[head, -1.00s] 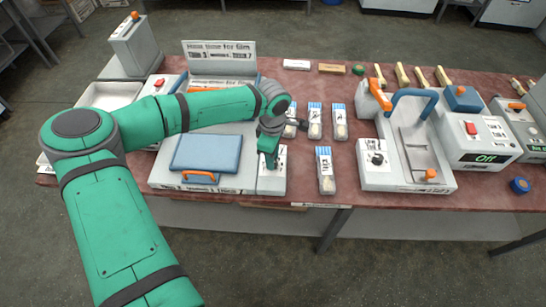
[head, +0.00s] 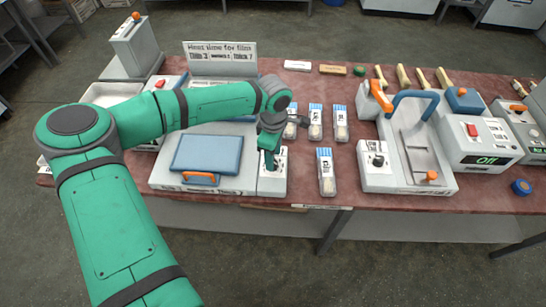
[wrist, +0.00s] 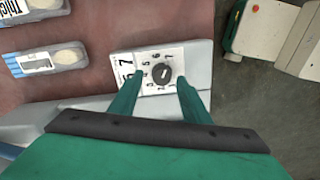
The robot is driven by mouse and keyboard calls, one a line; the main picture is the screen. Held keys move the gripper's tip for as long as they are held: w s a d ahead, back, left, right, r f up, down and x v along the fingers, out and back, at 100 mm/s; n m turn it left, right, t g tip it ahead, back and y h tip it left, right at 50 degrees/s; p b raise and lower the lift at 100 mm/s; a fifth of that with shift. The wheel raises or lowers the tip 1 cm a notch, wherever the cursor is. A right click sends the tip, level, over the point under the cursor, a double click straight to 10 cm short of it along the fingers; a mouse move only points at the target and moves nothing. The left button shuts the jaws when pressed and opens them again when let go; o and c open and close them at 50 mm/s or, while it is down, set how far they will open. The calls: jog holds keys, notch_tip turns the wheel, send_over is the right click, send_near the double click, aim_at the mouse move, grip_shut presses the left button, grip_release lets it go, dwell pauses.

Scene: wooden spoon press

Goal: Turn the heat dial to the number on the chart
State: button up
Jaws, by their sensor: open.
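The black heat dial (wrist: 161,74) shows in the wrist view, on a white panel (wrist: 150,58) printed with numbers around it. My gripper (wrist: 160,79) is open, with a green finger on either side of the dial; I cannot tell whether they touch it. In the head view my gripper (head: 270,158) is over the dial box (head: 272,185) at the right end of the blue-lidded press (head: 205,154) and hides most of the dial.
Several labelled film packs (head: 326,172) lie right of the dial box. Bare red tabletop (head: 345,90) shows between the presses.

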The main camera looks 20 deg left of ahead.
notch_tip(320, 180, up, 10)
jog(key=shift+s+f, duration=0.15)
jog(key=shift+f, duration=0.1)
dwell(0.5)
